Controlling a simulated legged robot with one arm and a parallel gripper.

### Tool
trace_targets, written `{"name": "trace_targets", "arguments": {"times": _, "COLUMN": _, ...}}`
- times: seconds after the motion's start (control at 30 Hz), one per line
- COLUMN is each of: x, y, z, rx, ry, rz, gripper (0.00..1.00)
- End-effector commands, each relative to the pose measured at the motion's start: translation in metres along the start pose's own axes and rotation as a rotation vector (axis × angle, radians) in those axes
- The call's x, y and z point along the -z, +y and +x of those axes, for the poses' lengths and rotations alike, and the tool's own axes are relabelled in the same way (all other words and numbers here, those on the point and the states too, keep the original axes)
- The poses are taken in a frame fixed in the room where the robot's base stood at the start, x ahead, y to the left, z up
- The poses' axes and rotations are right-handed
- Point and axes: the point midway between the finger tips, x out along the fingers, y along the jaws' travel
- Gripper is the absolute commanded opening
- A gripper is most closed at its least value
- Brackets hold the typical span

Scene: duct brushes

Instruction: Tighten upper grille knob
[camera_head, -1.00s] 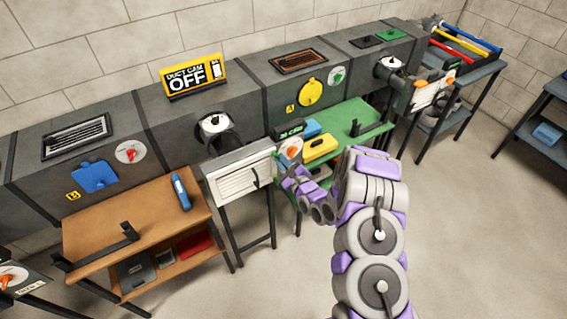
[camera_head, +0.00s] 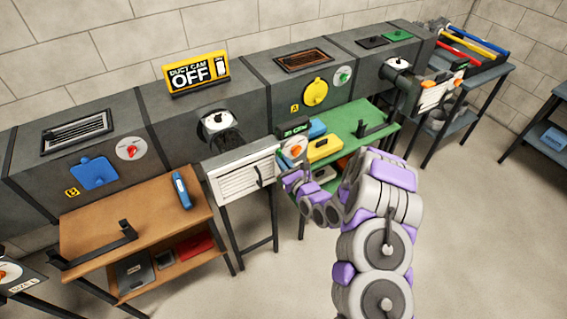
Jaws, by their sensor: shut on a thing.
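The white louvred grille (camera_head: 240,178) stands in front of the duct on a dark-legged stand, with a black handle (camera_head: 265,176) on its right part. My gripper (camera_head: 281,175) is at the grille's right edge, at about the height of its upper half. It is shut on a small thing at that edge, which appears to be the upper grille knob. The knob itself is hidden by my fingers and too small to make out. An orange knob on a white dial (camera_head: 296,150) shows just behind and above my gripper.
A green table (camera_head: 357,121) with a yellow case (camera_head: 324,147) and a blue case (camera_head: 316,127) is behind my gripper. A brown workbench (camera_head: 130,210) stands left. The sign (camera_head: 196,73) on the duct reads "DUCT CAM OFF". The floor at right is clear.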

Motion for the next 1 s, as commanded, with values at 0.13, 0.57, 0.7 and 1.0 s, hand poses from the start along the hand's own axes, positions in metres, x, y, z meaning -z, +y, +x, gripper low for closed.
{"name": "trace_targets", "arguments": {"times": 0.13, "x": -0.0004, "y": 0.0003, "z": 0.0001, "rx": -0.001, "ry": -0.001, "rz": 0.002, "gripper": 0.00}}
{"name": "trace_targets", "arguments": {"times": 0.57, "x": -0.0007, "y": 0.0000, "z": 0.0000, "rx": 0.000, "ry": -0.002, "rz": 0.001, "gripper": 0.32}}
{"name": "trace_targets", "arguments": {"times": 0.7, "x": -0.0007, "y": -0.0001, "z": 0.0000, "rx": 0.000, "ry": -0.002, "rz": 0.001, "gripper": 0.37}}
{"name": "trace_targets", "arguments": {"times": 1.0, "x": -0.0006, "y": -0.0013, "z": -0.0084, "rx": 0.002, "ry": 0.000, "rz": 0.001, "gripper": 0.37}}
